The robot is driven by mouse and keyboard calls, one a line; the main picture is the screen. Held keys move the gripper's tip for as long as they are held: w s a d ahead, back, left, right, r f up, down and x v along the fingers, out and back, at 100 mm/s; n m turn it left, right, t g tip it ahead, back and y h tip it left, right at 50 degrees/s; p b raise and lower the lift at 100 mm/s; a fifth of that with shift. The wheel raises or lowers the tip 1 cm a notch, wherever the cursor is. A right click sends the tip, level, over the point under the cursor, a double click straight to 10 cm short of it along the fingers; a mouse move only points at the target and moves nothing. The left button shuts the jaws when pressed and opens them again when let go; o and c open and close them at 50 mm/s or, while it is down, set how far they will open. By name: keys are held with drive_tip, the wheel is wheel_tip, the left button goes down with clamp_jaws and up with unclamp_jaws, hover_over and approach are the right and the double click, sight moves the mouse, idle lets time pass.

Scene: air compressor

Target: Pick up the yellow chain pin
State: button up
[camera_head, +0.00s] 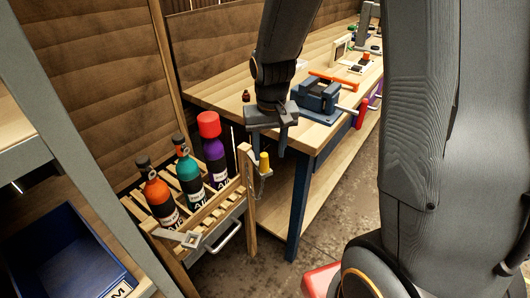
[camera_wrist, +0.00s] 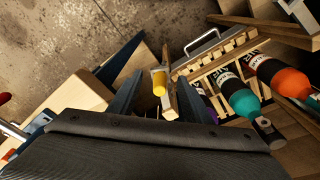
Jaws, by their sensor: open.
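The yellow chain pin (camera_head: 264,162) is a small upright yellow cylinder at the top of a wooden post on the bottle crate, with a chain hanging below it. In the wrist view the yellow pin (camera_wrist: 159,84) appears between the two dark fingers, near their tips. My gripper (camera_head: 266,146) points down just above the pin, fingers apart and empty. The wrist view shows the same open gripper (camera_wrist: 155,92). I cannot tell whether the pin is within the depth of the fingers.
A slatted wooden crate (camera_head: 205,212) holds an orange bottle (camera_head: 158,197), a teal bottle (camera_head: 188,171) and a purple bottle with a red cap (camera_head: 214,153). A workbench (camera_head: 225,98) with a blue vise (camera_head: 318,98) stands close behind my gripper. A blue bin (camera_head: 60,255) is at lower left.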

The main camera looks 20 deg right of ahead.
sight(264, 154)
drive_tip(key=w, duration=0.1)
drive_tip(key=w+p, duration=0.2)
drive_tip(key=w, duration=0.1)
drive_tip(key=shift+a+r+t, duration=0.1)
drive_tip(key=shift+r+t, duration=0.2)
drive_tip(key=shift+w+f+p, duration=0.2)
drive_tip(key=shift+f+p, duration=0.25)
drive_tip(key=shift+f, duration=0.8)
drive_tip(key=shift+w+f+p, duration=0.25)
drive_tip(key=shift+f+p, duration=0.25)
drive_tip(key=shift+f, duration=0.7)
drive_tip(key=shift+w+f+p, duration=0.2)
drive_tip(key=shift+f+p, duration=0.25)
drive_tip(key=shift+f, duration=0.8)
clamp_jaws()
